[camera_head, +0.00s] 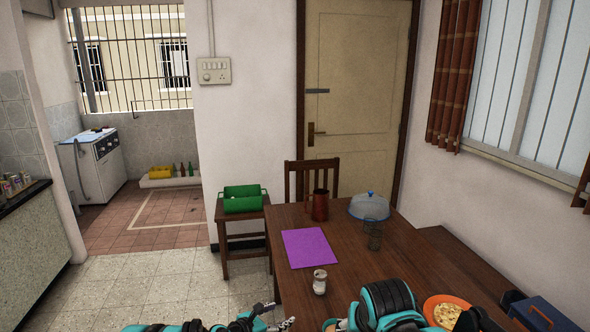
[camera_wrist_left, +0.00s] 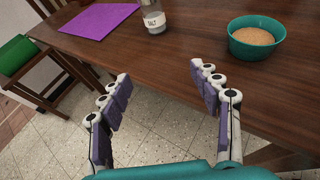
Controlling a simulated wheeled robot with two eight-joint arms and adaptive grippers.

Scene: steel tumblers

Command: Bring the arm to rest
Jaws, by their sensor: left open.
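My left gripper (camera_head: 283,319) shows at the bottom of the head view, by the table's near left corner. In the left wrist view my left gripper (camera_wrist_left: 160,80) is open, its two fingers wide apart with nothing between them. Beyond the fingers are the edge of the wooden table (camera_wrist_left: 180,55) and the tiled floor. A teal part of my right arm (camera_head: 388,303) shows at the bottom of the head view; its gripper cannot be made out.
The table holds a salt shaker (camera_head: 320,282), purple mat (camera_head: 309,248), red-brown jug (camera_head: 320,205), clear dome (camera_head: 369,206), wire holder (camera_head: 375,236) and orange plate (camera_head: 432,304). A teal bowl (camera_wrist_left: 257,50) shows in the wrist view. A stool with a green crate (camera_head: 242,204) stands left.

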